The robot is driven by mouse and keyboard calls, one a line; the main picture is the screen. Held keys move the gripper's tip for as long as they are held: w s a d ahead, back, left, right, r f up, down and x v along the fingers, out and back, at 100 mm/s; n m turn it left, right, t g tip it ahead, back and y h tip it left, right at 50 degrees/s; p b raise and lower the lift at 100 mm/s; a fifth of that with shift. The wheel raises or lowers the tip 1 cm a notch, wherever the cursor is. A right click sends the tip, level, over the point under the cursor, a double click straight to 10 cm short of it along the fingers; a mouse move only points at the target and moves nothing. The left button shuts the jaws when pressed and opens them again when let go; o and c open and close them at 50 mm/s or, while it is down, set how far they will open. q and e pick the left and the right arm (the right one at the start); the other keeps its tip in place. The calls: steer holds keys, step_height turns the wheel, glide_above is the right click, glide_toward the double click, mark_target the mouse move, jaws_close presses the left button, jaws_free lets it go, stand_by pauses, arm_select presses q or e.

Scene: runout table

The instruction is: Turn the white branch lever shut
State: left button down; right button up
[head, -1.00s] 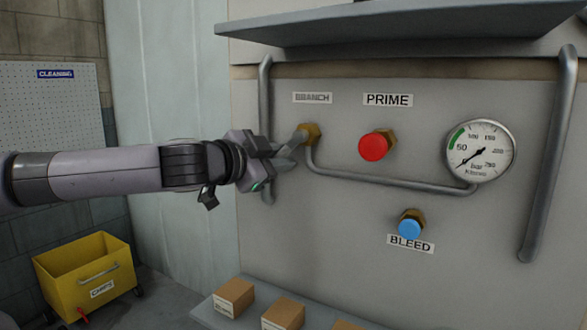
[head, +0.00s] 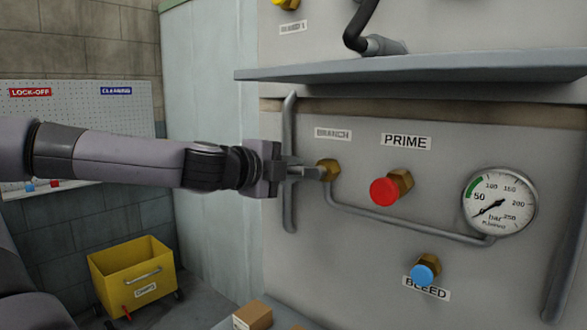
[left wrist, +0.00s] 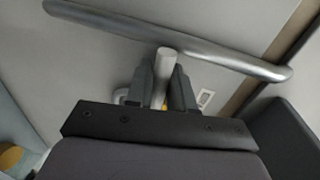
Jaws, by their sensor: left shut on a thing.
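The white branch lever (head: 311,173) juts left, close to level, from its brass valve (head: 327,169) under the BRANCH label (head: 333,134). My left gripper (head: 296,172) reaches in from the left and is shut on the lever. In the left wrist view the pale lever (left wrist: 167,62) stands between the two dark fingers (left wrist: 164,88). The fingers hide part of the lever in both views. My right gripper is not in view.
A vertical grey handrail (head: 289,210) runs just behind my left gripper. A red PRIME knob (head: 384,191), blue BLEED knob (head: 424,272) and pressure gauge (head: 499,202) sit to the right. A grey shelf (head: 420,74) juts out above. A yellow bin (head: 122,276) stands lower left.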

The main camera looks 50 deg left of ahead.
arm_select(q)
steer(key=shift+a+r+m, duration=0.1)
steer(key=shift+r+m, duration=0.15)
steer(key=shift+m, duration=0.05)
steer(key=c, duration=1.1)
jaws_free()
steer(key=shift+w, duration=0.1)
steer(key=v, duration=0.7)
steer(key=shift+b, duration=0.4)
